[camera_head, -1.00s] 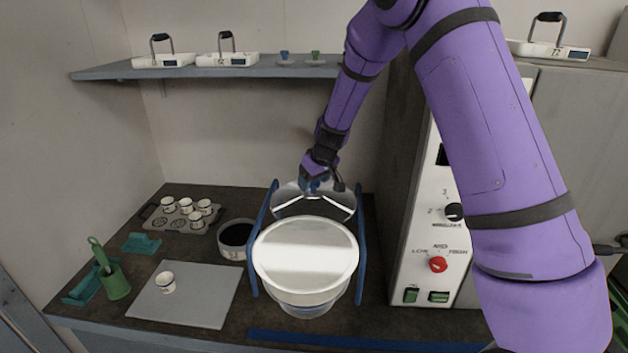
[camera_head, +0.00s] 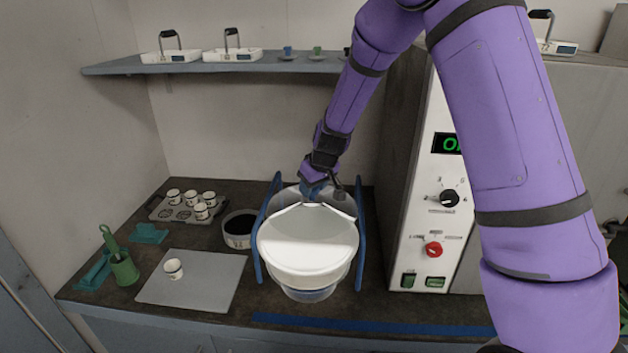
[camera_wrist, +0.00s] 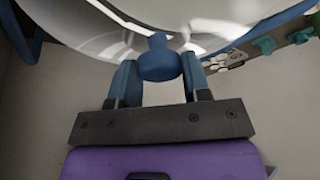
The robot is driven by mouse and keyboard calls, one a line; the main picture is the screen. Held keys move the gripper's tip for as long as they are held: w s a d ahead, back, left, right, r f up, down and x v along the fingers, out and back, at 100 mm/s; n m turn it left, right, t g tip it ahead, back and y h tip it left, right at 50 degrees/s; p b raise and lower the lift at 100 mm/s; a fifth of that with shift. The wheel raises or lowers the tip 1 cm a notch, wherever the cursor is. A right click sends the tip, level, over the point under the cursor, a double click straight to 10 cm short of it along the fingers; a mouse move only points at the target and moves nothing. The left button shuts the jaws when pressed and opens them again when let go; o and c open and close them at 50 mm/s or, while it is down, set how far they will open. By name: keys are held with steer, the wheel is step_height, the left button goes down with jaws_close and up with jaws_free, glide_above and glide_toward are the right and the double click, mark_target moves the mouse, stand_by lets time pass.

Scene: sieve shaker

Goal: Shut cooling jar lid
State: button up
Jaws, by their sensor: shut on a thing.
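The cooling jar (camera_head: 307,268) is a round, pale vessel with a bluish base, standing between two blue side rails on the bench. Its clear glass lid (camera_head: 286,200) is tilted up at the back of the jar, its glass overlapping the jar's rear rim in this view. My gripper (camera_head: 313,190) is behind the jar, shut on the lid's blue knob. In the wrist view the two blue fingers close on the round blue knob (camera_wrist: 159,62), with the curved glass beyond. Whether the lid's edge touches the jar rim cannot be told.
The blue rails (camera_head: 361,235) flank the jar closely. A control cabinet (camera_head: 415,250) stands to the right. To the left are a dark-filled bowl (camera_head: 238,230), a grey mat (camera_head: 205,290) with a small cup, a cup tray (camera_head: 160,208) and green tools. A shelf (camera_head: 120,69) runs above.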

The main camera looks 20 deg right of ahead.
steer(key=s+a, duration=0.1)
steer(key=s, duration=0.2)
steer(key=s+a, duration=0.2)
steer(key=s, duration=0.2)
steer(key=s+a, duration=0.1)
steer(key=s, duration=0.2)
steer(key=shift+s+a, duration=0.15)
steer(key=o, duration=1.3)
steer(key=shift+s, duration=0.1)
steer(key=v, duration=1)
steer(key=shift+s+r, duration=0.2)
steer(key=shift+r, duration=0.15)
